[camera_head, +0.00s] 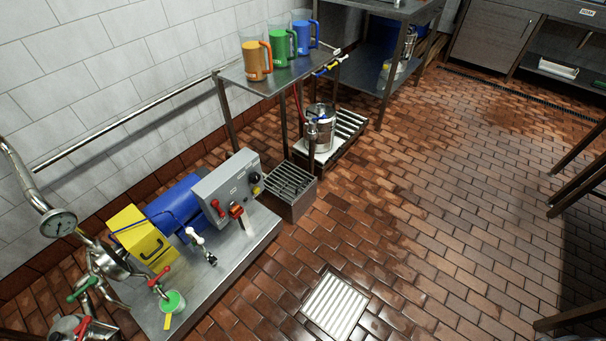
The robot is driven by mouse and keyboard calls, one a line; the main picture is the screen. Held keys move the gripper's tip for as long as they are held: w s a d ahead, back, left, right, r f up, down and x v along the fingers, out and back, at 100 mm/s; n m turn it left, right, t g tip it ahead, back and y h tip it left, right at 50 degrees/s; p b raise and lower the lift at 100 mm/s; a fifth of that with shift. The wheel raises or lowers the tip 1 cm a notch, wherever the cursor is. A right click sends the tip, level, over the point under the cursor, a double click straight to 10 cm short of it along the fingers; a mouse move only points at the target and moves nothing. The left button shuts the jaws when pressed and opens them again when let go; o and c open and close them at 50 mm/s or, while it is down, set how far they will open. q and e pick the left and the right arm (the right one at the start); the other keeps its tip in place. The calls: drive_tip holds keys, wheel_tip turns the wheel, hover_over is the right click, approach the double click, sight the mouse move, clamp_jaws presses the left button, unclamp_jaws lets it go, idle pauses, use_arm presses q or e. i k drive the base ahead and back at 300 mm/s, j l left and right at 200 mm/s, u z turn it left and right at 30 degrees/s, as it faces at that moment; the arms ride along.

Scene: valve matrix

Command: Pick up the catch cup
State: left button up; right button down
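A small round cup with a green rim and pale inside (174,301) sits on the metal plate at the lower left, beneath a red-handled tap (160,281). A yellow piece (168,321) shows at its lower edge. An orange mug (256,61), a green mug (282,49) and a blue mug (303,37) stand in a row on a raised metal shelf. No label shows which vessel is the catch cup. Neither of my grippers is in view.
The metal plate (233,262) carries a blue cylinder (178,207), a yellow box (140,236) and a grey control box (226,187). Pipes with a gauge (58,223) stand at left. Brick floor is open at right.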

sight(176, 304)
drive_tip(key=u, duration=0.4)
drive_tip(key=j+u, duration=0.1)
drive_tip(key=u, duration=0.3)
drive_tip(key=j+u, duration=0.1)
drive_tip(key=u, duration=0.75)
